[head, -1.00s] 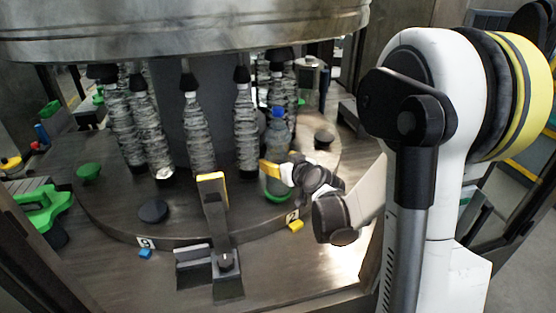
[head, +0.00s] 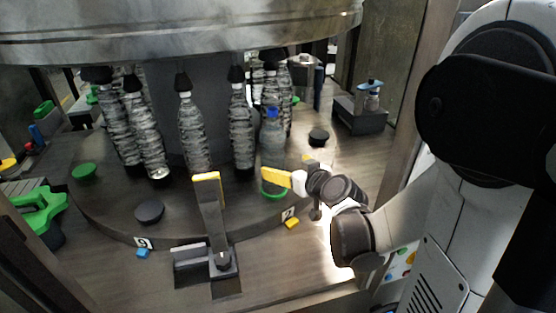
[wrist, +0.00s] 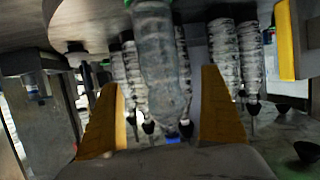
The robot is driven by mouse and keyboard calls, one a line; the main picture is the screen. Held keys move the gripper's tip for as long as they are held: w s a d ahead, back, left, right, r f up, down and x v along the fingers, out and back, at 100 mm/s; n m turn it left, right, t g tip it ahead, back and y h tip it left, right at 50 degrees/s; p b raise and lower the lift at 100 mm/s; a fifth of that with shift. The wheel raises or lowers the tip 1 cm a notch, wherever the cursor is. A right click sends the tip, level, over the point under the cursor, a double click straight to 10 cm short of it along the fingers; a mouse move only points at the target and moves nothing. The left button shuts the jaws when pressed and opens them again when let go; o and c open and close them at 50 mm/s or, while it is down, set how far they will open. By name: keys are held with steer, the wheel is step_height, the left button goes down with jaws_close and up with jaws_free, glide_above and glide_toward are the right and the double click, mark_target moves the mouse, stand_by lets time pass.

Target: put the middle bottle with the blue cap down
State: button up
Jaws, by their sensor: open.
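The clear bottle with the blue cap (head: 272,145) stands upright on a green-rimmed pad (head: 273,193) at the right of the round turntable. My gripper (head: 284,167) has yellow fingers and is open, just right of and in front of the bottle, apparently holding nothing. In the wrist view, which is upside down, the bottle (wrist: 163,65) shows between the two spread fingers, with its blue cap (wrist: 172,138) low in the picture. Some gap shows between each finger and the bottle. Whether the fingers still reach around it is hard to tell.
Several ribbed bottles with black tops (head: 194,130) hang or stand under the big metal drum (head: 180,30). A yellow-topped bracket (head: 208,205) stands in front. Another small blue-capped bottle (head: 372,98) is on a dark block at the back right. A black puck (head: 149,212) lies on the turntable.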

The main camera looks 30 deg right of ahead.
steer(key=s+a+r+g+y, duration=0.2)
steer(key=s+a+g, duration=0.2)
steer(key=s+a, duration=0.6)
steer(key=s+a+g+h, duration=0.2)
steer(key=s+a+g, duration=0.1)
steer(key=s, duration=0.7)
steer(key=shift+f, duration=0.2)
